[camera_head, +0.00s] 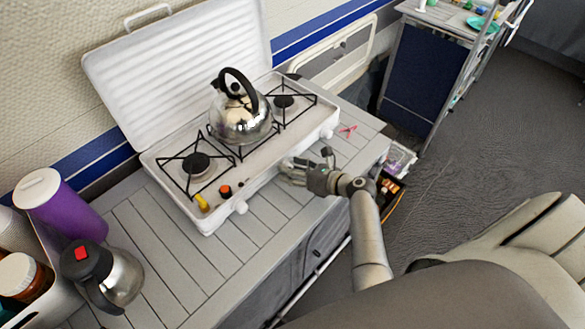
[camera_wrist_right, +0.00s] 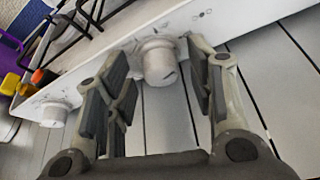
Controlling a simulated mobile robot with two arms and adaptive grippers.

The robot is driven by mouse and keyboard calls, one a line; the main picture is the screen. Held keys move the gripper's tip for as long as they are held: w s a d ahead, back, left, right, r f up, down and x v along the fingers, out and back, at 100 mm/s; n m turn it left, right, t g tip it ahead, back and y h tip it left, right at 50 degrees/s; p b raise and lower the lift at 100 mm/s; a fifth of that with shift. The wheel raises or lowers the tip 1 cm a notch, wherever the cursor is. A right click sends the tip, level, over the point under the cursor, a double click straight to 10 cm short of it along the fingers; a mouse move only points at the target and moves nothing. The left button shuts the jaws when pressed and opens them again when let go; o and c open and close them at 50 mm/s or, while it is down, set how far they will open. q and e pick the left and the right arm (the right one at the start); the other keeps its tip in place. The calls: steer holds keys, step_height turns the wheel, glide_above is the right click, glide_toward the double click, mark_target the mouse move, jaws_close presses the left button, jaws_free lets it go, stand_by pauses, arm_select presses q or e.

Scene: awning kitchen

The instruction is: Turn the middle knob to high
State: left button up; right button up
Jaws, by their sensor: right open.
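The white camping stove (camera_head: 219,203) stands on a slatted grey counter with its lid up. The middle knob (camera_wrist_right: 158,60) is a white cylinder on the stove's front face. In the wrist view it lies between the two fingers of my right gripper (camera_head: 287,167), which are open with gaps on both sides. In the head view the gripper hides this knob. The left knob (camera_head: 240,207) also shows in the wrist view (camera_wrist_right: 53,114). The right knob (camera_head: 328,132) is near the far end. My left gripper is not in view.
A shiny kettle (camera_head: 240,117) with a black handle sits on the middle burner. A yellow item (camera_head: 202,202) and an orange item (camera_head: 226,191) lie on the stove's left front. A steel jug (camera_head: 118,279) and purple container (camera_head: 72,212) stand left.

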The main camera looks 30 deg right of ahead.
steer(key=shift+w+a+f, duration=0.1)
steer(key=shift+w, duration=0.1)
steer(key=c, duration=1)
